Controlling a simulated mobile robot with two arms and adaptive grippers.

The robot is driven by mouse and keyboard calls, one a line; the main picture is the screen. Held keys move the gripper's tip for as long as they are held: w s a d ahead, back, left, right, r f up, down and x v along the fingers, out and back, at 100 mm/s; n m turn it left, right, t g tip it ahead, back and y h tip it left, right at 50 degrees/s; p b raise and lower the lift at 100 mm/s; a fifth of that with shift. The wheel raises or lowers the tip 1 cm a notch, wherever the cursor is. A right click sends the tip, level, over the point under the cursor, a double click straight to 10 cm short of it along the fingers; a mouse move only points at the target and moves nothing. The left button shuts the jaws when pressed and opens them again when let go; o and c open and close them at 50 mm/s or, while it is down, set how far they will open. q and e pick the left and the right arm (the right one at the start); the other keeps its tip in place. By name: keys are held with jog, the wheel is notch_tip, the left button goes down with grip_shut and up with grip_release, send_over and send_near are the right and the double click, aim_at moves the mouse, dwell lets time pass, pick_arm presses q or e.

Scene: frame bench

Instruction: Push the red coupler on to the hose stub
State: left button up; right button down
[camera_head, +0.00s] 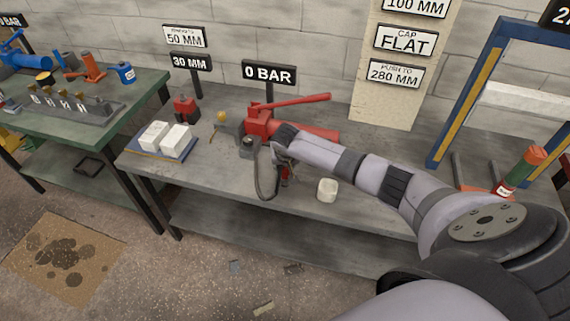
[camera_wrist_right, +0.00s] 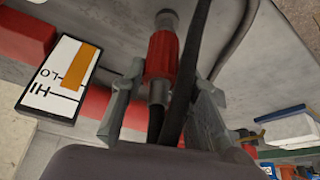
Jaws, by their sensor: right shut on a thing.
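My right gripper (camera_head: 286,160) is at the front of the bench, just right of the red pump (camera_head: 260,122). In the right wrist view the red coupler (camera_wrist_right: 162,55) lies between the fingers of the right gripper (camera_wrist_right: 164,80), which are closed on it. Grey metal parts show at both ends of the coupler; which belongs to the hose stub I cannot tell. A black hose (camera_wrist_right: 188,70) passes close beside the coupler. In the head view the hose (camera_head: 262,185) loops over the bench's front edge, and the coupler is mostly hidden. My left gripper is out of view.
A white cup-like block (camera_head: 327,189) stands near the front edge, right of the gripper. White blocks lie on a blue tray (camera_head: 180,152) to the left. The pump's red lever (camera_head: 305,101) reaches out behind my wrist. A gauge panel (camera_wrist_right: 60,75) is close in the wrist view.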

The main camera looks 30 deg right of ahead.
jog(key=shift+f+b, duration=0.65)
jog(key=shift+f, duration=0.55)
jog(key=c, duration=1.2)
grip_release()
jog(key=v, duration=1.2)
jog(key=shift+w, duration=0.1)
